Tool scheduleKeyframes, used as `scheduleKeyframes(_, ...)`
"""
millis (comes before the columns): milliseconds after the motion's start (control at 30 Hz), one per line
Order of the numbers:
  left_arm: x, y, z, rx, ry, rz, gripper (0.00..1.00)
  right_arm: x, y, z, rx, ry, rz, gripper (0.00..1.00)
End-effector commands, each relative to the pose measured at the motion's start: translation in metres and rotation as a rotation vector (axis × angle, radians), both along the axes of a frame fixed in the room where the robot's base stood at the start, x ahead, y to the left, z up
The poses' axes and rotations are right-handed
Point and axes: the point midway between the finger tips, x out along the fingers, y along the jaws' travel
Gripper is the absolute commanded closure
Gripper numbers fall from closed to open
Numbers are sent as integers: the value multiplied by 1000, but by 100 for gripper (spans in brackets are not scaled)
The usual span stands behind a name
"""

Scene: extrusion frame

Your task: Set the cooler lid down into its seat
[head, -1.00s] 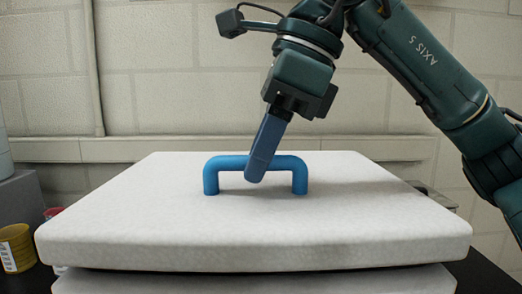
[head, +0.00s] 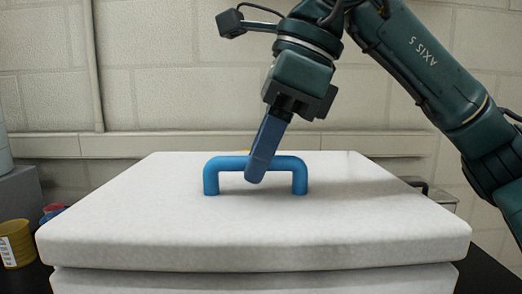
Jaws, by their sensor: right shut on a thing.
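The cooler lid (head: 140,222) is a thick pale slab with a blue U-shaped handle (head: 289,163) on top. My right gripper (head: 257,174) is shut on the middle of the handle, its fingers coming down tilted from above. The cooler body (head: 250,284) shows as a pale strip just below the lid at the bottom of the view. A thin dark line runs between lid and body. The seat itself is hidden under the lid, so I cannot tell whether they touch. My left gripper is not in view.
A yellow can (head: 17,244) and a red-and-blue item (head: 53,211) stand at the left beside a grey block (head: 20,194). A dark handle-like part shows behind the lid at right (head: 418,185). A pale block wall (head: 170,70) closes the back.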

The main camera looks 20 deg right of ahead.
Motion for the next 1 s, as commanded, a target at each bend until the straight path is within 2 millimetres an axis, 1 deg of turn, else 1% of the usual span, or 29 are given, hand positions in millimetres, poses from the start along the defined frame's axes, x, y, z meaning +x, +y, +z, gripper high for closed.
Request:
scheduleKeyframes(400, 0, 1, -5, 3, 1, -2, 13, 0, 0, -6, 0, 1, -1, 100)
scheduleKeyframes(433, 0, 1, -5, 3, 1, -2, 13, 0, 0, -5, 0, 1, -1, 83)
scheduleKeyframes(700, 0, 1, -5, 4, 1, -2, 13, 0, 0, -5, 0, 0, 0, 61)
scheduleKeyframes(733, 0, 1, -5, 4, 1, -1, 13, 0, 0, -5, 0, 0, 0, 59)
scheduleKeyframes(1000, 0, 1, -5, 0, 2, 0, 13, 0, 0, -5, -1, 0, 0, 59)
